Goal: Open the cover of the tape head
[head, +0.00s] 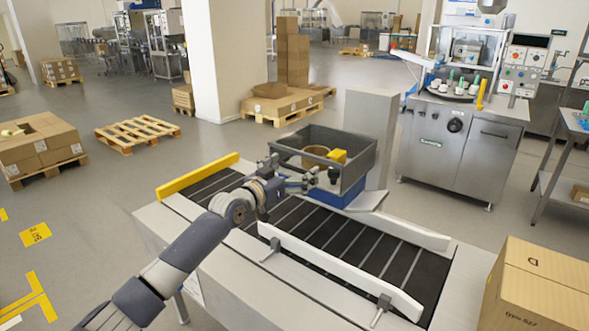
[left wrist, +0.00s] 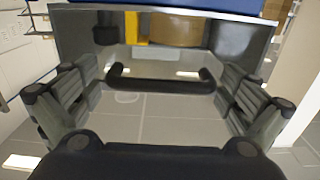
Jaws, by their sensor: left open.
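The tape head (head: 365,165) stands on the conveyor, a grey box frame on a blue base. Its tape roll (head: 316,153) and a yellow part (head: 338,156) show inside. My left gripper (head: 308,179) is at its near side. In the left wrist view, the see-through grey cover (left wrist: 240,40) fills the upper part, with a black bar handle (left wrist: 160,80) on it. The handle lies between the two spread fingers of my left gripper (left wrist: 158,100), with gaps on both sides. The cover looks shut. My right gripper is not in view.
The conveyor (head: 400,262) has a white side rail (head: 340,268) in front and a yellow rail (head: 197,176) at its far left end. A cardboard box (head: 540,290) stands at the lower right. A steel machine (head: 455,150) stands behind at the right.

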